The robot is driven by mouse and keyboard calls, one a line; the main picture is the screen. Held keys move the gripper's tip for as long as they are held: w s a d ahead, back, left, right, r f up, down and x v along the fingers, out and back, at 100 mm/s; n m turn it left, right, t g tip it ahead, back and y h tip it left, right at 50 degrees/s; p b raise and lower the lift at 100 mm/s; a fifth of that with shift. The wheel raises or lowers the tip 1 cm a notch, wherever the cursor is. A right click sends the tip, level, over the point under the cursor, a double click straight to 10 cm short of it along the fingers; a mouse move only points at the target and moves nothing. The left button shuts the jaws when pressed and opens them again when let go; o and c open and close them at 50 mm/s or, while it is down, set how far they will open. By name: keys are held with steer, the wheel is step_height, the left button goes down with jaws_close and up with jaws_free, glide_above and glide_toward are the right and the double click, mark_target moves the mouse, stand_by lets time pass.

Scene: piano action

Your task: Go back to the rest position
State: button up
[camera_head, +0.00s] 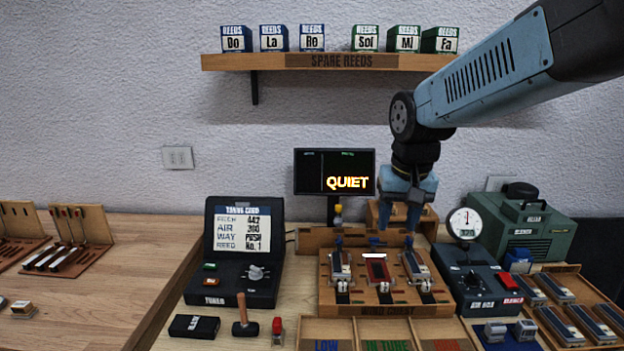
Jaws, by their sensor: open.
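My arm reaches in from the upper right. My gripper (398,222) points down with its two fingers apart and nothing visible between them. It appears in front of the back edge of the wooden wind chest (378,306), over its right half. The chest carries a red-framed part (376,268) in the middle, with a metal reed-like part (340,264) on its left and another (414,264) on its right. I cannot tell the exact height of the fingers above the chest. The gripper partly hides a wooden block (430,216) behind it.
A monitor (334,172) reading QUIET stands behind. A tuning unit (240,255) is left, a gauge (465,224) and green machine (522,228) right. A hammer (245,318) and sorting tray (325,330) are in front. The SPARE REEDS shelf (330,61) hangs above. The left table (100,300) has free room.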

steer(key=s+d+r+t, duration=0.2)
steer(key=s+d, duration=0.4)
steer(key=s, duration=0.6)
steer(key=shift+s+d+r+t, duration=0.2)
steer(key=shift+d+r+t, duration=0.2)
steer(key=shift+t, duration=0.1)
stand_by(2.1)
